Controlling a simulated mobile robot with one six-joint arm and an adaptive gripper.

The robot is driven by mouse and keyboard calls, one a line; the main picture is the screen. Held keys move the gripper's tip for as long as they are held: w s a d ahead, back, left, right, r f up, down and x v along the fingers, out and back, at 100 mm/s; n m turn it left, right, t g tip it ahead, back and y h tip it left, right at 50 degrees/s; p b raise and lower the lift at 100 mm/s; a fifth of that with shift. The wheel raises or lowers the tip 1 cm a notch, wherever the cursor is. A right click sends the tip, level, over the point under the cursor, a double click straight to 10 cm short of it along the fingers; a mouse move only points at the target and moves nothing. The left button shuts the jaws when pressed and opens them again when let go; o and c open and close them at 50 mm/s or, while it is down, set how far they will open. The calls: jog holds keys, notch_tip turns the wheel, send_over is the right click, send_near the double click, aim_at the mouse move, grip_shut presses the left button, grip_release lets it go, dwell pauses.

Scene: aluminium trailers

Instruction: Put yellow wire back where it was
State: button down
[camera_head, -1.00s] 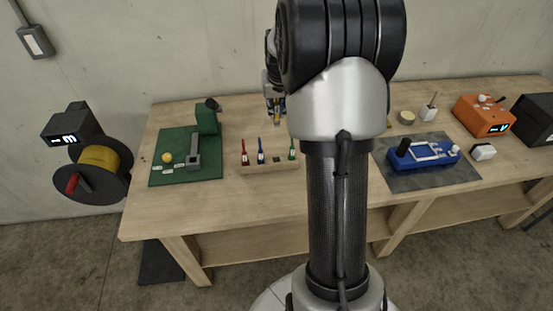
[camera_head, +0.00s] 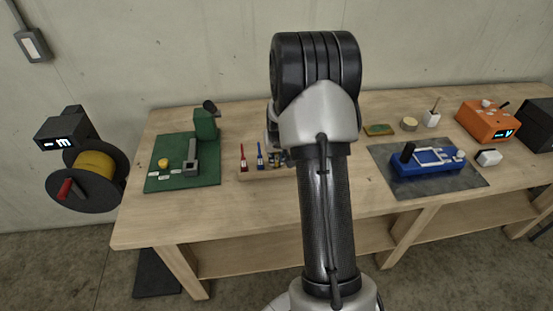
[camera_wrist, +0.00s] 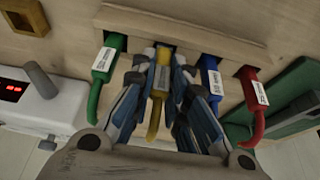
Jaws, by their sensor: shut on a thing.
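My gripper (camera_wrist: 161,82) is shut on the yellow wire (camera_wrist: 154,118), which carries a white label. In the wrist view the wire's far end is at a slot of the wooden holder (camera_wrist: 225,46), between the green wire (camera_wrist: 95,96) and the blue wire (camera_wrist: 212,82). I cannot tell how deep it sits. The red wire (camera_wrist: 251,102) is at the right end. In the head view the red wire (camera_head: 243,160) and blue wire (camera_head: 261,160) stand in the holder (camera_head: 256,175). My gripper (camera_head: 279,160) is right of them; my arm hides the green wire.
A green mat (camera_head: 160,181) with a green device (camera_head: 205,124) lies left of the holder. A blue fixture (camera_head: 425,164) on a grey mat (camera_head: 391,189) is to the right. In the wrist view a white device (camera_wrist: 40,105) with a red display is at left. The bench front is clear.

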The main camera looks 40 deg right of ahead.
jog(key=shift+f, duration=0.2)
jog(key=shift+f, duration=0.25)
jog(key=c, duration=1.6)
grip_release()
jog(key=shift+r, duration=0.1)
